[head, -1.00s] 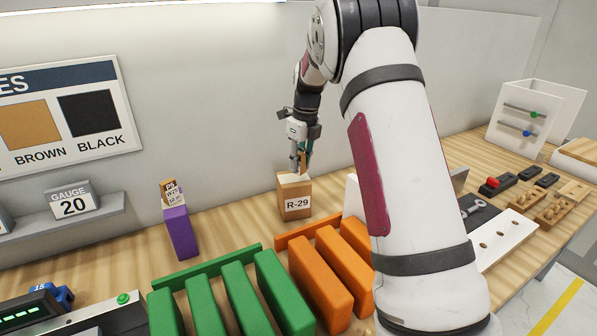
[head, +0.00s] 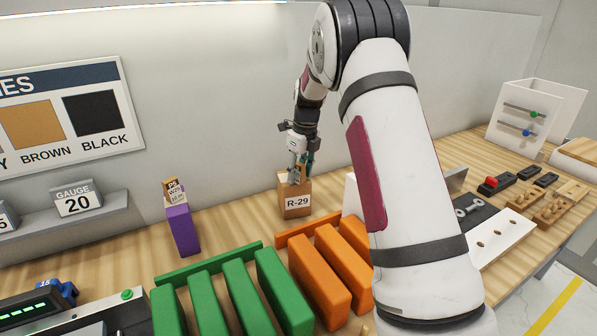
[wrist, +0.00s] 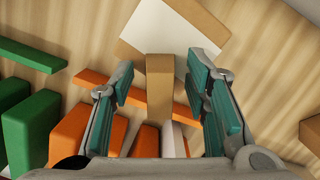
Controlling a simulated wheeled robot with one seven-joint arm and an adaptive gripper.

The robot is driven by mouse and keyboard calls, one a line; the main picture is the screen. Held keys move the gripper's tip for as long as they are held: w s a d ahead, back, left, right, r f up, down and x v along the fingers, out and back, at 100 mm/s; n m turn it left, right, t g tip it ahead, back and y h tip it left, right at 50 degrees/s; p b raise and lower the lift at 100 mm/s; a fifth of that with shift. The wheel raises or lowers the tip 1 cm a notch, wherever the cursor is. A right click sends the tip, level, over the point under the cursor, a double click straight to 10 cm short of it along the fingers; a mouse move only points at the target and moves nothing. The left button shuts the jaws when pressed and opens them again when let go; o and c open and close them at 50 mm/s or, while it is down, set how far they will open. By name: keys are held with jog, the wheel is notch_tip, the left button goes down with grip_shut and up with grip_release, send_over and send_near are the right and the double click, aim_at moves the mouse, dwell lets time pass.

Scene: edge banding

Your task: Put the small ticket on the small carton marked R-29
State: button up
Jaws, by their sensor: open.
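The small carton marked R-29 (head: 296,202) stands upright on the bench near the back wall. In the wrist view, a brown box with a white top (wrist: 170,35), likely this carton, lies beyond the fingers. My gripper (head: 300,178) is right over the carton, pointing down, and it also shows in the wrist view (wrist: 165,92). Its teal-padded fingers are apart. A small tan block (wrist: 160,88), which looks like the ticket, is between them with gaps on both sides. It overlaps the edge of the white top; I cannot tell whether it rests on the carton.
A purple block (head: 183,231) with a printed tan tag (head: 175,191) on top stands to the left. Green panels (head: 240,291) and orange panels (head: 320,274) stand in front of the carton. A white board with holes (head: 505,240) lies at the right.

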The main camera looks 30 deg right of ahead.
aim_at(303, 165)
jog(key=shift+r, duration=0.1)
jog(key=r, duration=0.3)
jog(key=s+r+b, duration=0.1)
jog(key=r, duration=0.3)
jog(key=r+b, duration=0.1)
jog(key=r, duration=0.2)
jog(key=shift+s+d+r, duration=0.2)
jog(key=shift+d+r, duration=0.1)
jog(key=shift+r, duration=0.05)
jog(key=shift+s+r, duration=0.2)
jog(key=shift+r, duration=0.4)
jog(key=s+a+r+n+t, duration=0.1)
jog(key=s+a+r+n, duration=0.3)
jog(key=s+a+n, duration=0.3)
jog(key=s+a+r+n+t, duration=0.1)
jog(key=s+a+r+n, duration=0.35)
jog(key=s+n, duration=0.45)
jog(key=s+a+f+n+t, duration=0.1)
jog(key=s+a+f+n, duration=0.1)
jog(key=s+n, duration=0.5)
jog(key=s+a+f+n, duration=0.3)
jog(key=s+n, duration=0.5)
jog(key=s, duration=0.4)
jog(key=shift+a+f+t+h, duration=0.3)
jog(key=shift+a+t, duration=0.1)
jog(key=shift+a, duration=0.15)
jog(key=shift+s+r, duration=0.1)
